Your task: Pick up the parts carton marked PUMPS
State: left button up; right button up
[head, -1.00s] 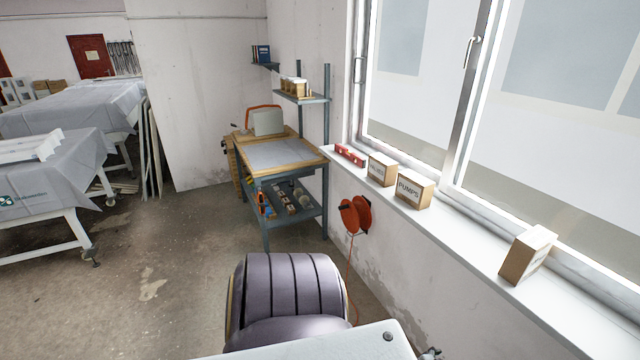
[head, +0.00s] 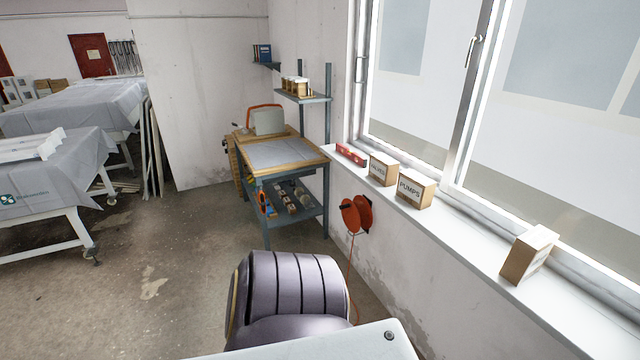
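The parts carton marked PUMPS (head: 414,189) is a small brown box with a white label in the head view. It stands on the white window sill (head: 455,240), right of the middle of the picture. A similar labelled carton (head: 383,169) stands just left of it, its label too small to read surely. A third carton (head: 528,255) stands apart on the sill at the right, its label turned and not readable. Neither gripper shows in the head view, and nothing touches the PUMPS carton.
A red object (head: 351,154) lies at the sill's far end. An orange cable reel (head: 356,214) hangs on the wall below. A workbench (head: 287,155) with shelves stands in the far corner. Covered tables (head: 75,108) stand at the left. The floor between is clear.

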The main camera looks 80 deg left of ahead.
aim_at(417, 189)
jog(key=i+j+u, duration=0.25)
jog(key=u, duration=0.15)
jog(key=i+u, duration=0.1)
jog(key=u, duration=0.35)
jog(key=i+j+u, duration=0.1)
jog(key=u, duration=0.35)
jog(key=i+u, duration=0.1)
jog(key=u, duration=0.35)
jog(key=k+u, duration=0.2)
jog(key=z, duration=0.25)
jog(key=i, duration=0.1)
